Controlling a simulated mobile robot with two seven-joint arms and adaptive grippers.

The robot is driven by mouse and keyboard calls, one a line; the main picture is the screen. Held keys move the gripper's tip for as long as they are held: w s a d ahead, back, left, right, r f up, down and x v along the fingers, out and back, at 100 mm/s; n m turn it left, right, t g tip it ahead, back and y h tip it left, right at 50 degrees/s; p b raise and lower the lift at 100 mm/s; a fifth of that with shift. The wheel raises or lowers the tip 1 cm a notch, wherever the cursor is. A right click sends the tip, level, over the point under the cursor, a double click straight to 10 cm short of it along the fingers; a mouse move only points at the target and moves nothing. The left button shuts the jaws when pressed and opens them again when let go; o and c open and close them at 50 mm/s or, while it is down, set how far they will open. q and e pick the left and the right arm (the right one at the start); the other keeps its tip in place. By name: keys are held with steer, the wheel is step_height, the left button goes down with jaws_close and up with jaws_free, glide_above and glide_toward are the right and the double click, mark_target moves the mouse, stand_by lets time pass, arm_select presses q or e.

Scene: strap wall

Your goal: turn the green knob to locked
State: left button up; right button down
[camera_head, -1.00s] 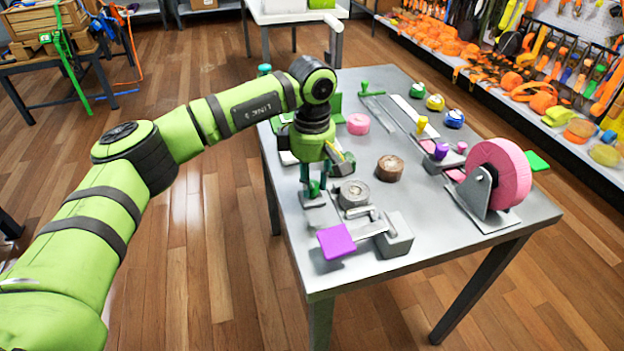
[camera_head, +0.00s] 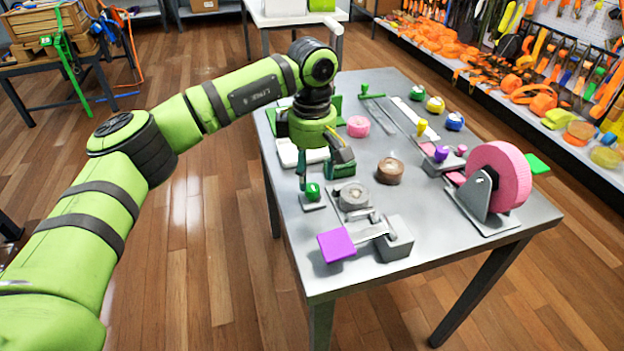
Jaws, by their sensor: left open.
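A small green knob (camera_head: 313,191) stands on a metal plate near the table's left edge. My left gripper (camera_head: 321,172) is open, with its fingers down just above and behind this knob. One teal finger shows close to the knob; the other finger is hard to make out. I cannot tell whether they touch it. Another round green knob (camera_head: 418,92) sits at the back right of the table, beside a yellow one and a blue one, apart from the gripper. Lock markings are too small to read. My right gripper is out of view.
A grey round part (camera_head: 353,196) and a lever with a purple pad (camera_head: 336,244) stand close by on the metal table (camera_head: 440,235).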

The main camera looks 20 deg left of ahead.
mark_target(312, 186)
arm_select(q)
step_height(312, 186, up, 9)
steer(key=shift+f, duration=0.2)
stand_by(0.4)
